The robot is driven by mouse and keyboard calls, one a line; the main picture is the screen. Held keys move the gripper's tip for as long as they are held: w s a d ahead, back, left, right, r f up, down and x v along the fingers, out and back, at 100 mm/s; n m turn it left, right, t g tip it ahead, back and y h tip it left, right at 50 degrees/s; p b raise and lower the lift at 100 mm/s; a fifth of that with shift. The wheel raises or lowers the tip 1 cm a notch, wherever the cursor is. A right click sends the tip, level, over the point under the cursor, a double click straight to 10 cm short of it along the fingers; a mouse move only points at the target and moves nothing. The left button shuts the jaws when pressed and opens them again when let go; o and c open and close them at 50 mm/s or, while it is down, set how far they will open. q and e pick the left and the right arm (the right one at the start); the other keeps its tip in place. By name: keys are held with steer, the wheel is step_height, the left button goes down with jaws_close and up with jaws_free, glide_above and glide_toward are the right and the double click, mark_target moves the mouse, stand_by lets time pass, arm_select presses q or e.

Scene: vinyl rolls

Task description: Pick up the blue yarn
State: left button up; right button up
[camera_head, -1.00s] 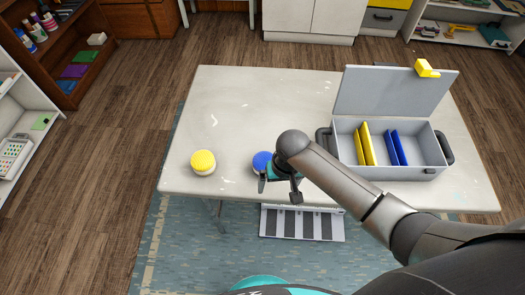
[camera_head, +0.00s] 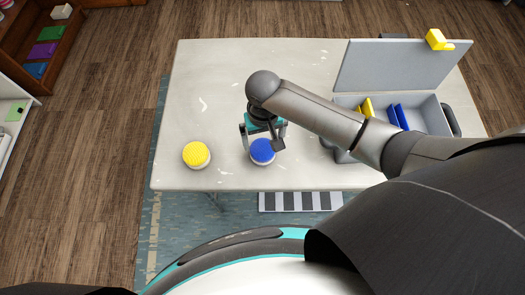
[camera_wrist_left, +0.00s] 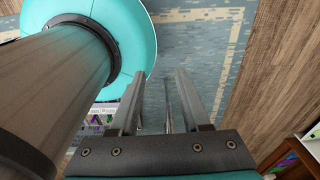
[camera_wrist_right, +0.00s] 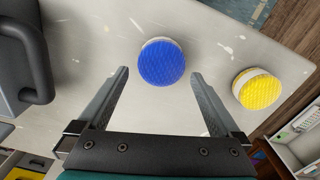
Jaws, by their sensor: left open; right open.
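The blue yarn (camera_head: 262,151) is a round blue roll with a white base, standing upright near the front edge of the table. It also shows in the right wrist view (camera_wrist_right: 162,62), ahead of and between the fingertips. My right gripper (camera_head: 262,140) is open and empty, with its fingers close to the blue yarn; in the right wrist view (camera_wrist_right: 157,72) the fingers look apart from it. My left gripper (camera_wrist_left: 156,75) is open and empty over the floor rug, beside my own body.
A yellow yarn roll (camera_head: 196,155) stands left of the blue one. A grey box (camera_head: 428,105) with a raised lid and yellow and blue dividers is at the right; my right arm partly covers it. The white table (camera_head: 225,75) is clear at the back left.

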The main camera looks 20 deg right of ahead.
mark_target(262, 146)
step_height(262, 146, down, 2)
steer(key=shift+w+f, duration=0.1)
steer(key=f+b, duration=0.1)
steer(key=f, duration=0.1)
steer(key=f+b, duration=0.1)
steer(key=f, duration=0.1)
steer(key=shift+w+a+f, duration=0.1)
steer(key=shift+w+f, duration=0.05)
steer(key=shift+w, duration=0.05)
arm_select(q)
steer(key=shift+w+d+f, duration=0.1)
steer(key=shift+w+f, duration=0.3)
steer(key=shift+f, duration=0.2)
steer(key=shift+w+f, duration=0.4)
steer(key=shift+f, duration=0.15)
steer(key=shift+s, duration=0.2)
arm_select(e)
steer(key=c, duration=1.1)
